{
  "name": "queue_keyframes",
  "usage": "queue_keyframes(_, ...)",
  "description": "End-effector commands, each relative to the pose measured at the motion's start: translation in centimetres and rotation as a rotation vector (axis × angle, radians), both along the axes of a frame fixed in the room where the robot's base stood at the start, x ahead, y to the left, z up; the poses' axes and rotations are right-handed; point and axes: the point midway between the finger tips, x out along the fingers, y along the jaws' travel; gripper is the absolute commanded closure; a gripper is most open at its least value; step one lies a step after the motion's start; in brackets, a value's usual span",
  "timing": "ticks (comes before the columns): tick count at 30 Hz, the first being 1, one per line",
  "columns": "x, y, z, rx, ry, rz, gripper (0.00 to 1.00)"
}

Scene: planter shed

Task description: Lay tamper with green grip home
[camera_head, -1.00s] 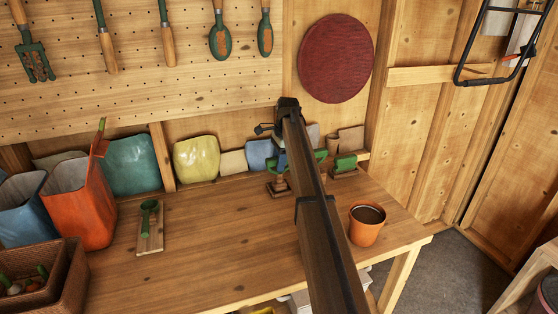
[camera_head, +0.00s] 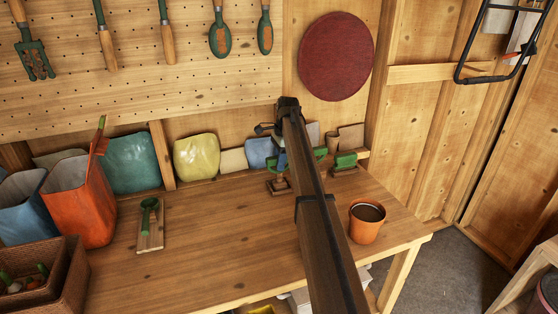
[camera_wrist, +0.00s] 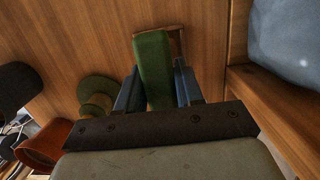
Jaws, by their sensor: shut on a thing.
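My gripper (camera_wrist: 160,90) is shut on the green grip (camera_wrist: 153,62) of a tamper, with a finger on each side. The tamper's brown wooden base (camera_wrist: 174,38) shows past the grip. In the head view, the arm hides part of my gripper; the held tamper's wooden base (camera_head: 278,187) is low over the bench, and I cannot tell whether it touches. Another green-topped block on a wooden base (camera_head: 345,163) stands to the right. Behind the arm, a further green piece (camera_head: 320,153) is partly hidden. I cannot make out a marked home place.
A wooden board with a green tool (camera_head: 150,215) lies on the bench (camera_head: 215,230). An orange pot (camera_head: 366,221) stands near the right edge. Sacks (camera_head: 196,157) line the back. Orange (camera_head: 75,200) and blue bags and a brown basket (camera_head: 75,275) fill the left. The middle is clear.

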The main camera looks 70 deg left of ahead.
Motion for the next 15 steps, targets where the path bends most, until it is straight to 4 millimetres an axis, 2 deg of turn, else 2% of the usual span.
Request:
queue_keyframes(11,0.00,0.00,-0.63,0.000,0.000,0.000,1.00)
queue_keyframes(12,0.00,0.01,-0.61,0.001,0.000,0.000,0.61)
queue_keyframes(15,0.00,0.01,-0.61,0.000,0.000,0.000,0.51)
